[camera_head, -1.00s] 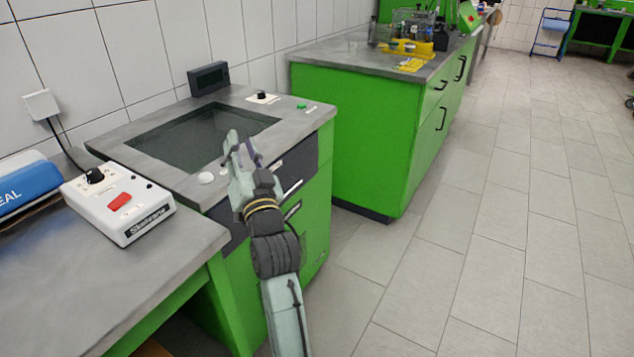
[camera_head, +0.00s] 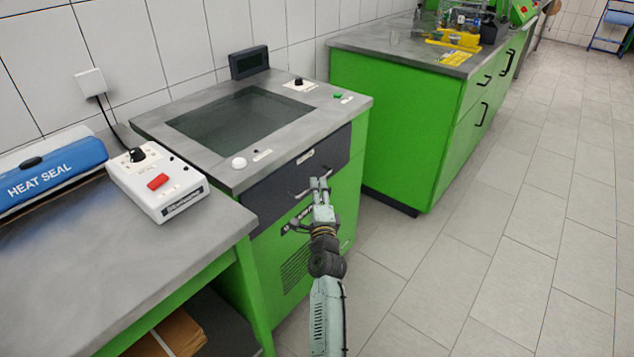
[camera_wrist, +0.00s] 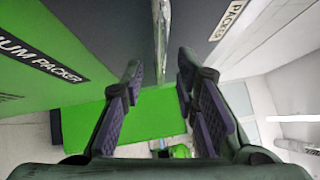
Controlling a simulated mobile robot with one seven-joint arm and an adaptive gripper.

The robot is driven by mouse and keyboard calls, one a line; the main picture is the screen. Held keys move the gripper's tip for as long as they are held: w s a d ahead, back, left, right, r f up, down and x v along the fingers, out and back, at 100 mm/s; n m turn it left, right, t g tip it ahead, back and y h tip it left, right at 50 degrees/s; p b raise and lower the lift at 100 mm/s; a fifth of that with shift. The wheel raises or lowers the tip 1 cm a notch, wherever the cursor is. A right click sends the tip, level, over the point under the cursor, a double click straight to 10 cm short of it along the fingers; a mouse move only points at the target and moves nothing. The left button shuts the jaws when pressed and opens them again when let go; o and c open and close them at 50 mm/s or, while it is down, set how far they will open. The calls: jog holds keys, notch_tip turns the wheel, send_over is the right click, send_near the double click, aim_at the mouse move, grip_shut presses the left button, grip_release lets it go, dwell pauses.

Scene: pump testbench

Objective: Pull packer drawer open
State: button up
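The packer drawer (camera_head: 270,207) is a dark grey front set in the green vacuum packer cabinet (camera_head: 351,196), below its worktop. It looks closed, flush with the cabinet. Its silver bar handle (camera_head: 297,192) is partly hidden by my gripper (camera_head: 319,183) in the head view. In the wrist view, my gripper (camera_wrist: 160,72) is open, with its purple-padded fingers well apart. The handle (camera_wrist: 161,38) runs between the fingertips, with a visible gap on both sides. The dark drawer front (camera_wrist: 203,30) lies beyond. I cannot tell how deep the handle sits between the fingers.
A table (camera_head: 75,270) with a white control box (camera_head: 157,184) and a blue heat sealer (camera_head: 50,172) stands at the left. A second green cabinet (camera_head: 400,125) stands behind, to the right. The tiled floor (camera_head: 500,250) at the right is clear.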

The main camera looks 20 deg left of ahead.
jog(key=shift+x, duration=1.65)
grip_shut()
